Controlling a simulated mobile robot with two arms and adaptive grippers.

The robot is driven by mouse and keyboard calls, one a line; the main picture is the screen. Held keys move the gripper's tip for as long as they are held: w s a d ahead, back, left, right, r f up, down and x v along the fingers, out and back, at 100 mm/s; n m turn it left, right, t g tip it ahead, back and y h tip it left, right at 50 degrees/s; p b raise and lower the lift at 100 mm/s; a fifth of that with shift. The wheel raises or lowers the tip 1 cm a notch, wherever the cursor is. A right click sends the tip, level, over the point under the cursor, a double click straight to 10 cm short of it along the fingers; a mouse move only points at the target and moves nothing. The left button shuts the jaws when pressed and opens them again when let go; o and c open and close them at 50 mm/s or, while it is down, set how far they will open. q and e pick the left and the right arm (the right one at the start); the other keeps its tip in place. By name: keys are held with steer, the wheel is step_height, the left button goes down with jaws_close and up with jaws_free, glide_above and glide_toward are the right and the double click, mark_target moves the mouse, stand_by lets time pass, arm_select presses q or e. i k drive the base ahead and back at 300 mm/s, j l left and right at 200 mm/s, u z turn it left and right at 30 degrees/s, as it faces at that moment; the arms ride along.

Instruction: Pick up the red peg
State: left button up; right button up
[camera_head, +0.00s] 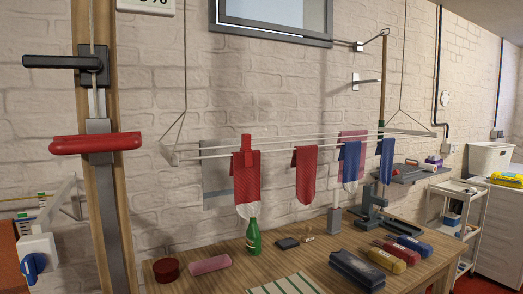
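A red peg (246,143) appears to be clipped at the top of a red patterned cloth (246,178) that hangs from a white drying rack (215,154). The cloth has a pale lower end. The peg stands slightly above the rack's front rail. Neither my left nor my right gripper shows in the head view.
Below the rack, a wooden workbench (225,279) holds a green bottle (253,238), a round red container (166,270), a pink roll (210,265) and several tools. Other cloths hang to the peg's right. A wooden post (106,195) with a red handle (95,144) stands left.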

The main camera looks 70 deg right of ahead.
mark_target(246, 145)
steer(key=z, duration=2.05)
steer(key=i+l, duration=0.05)
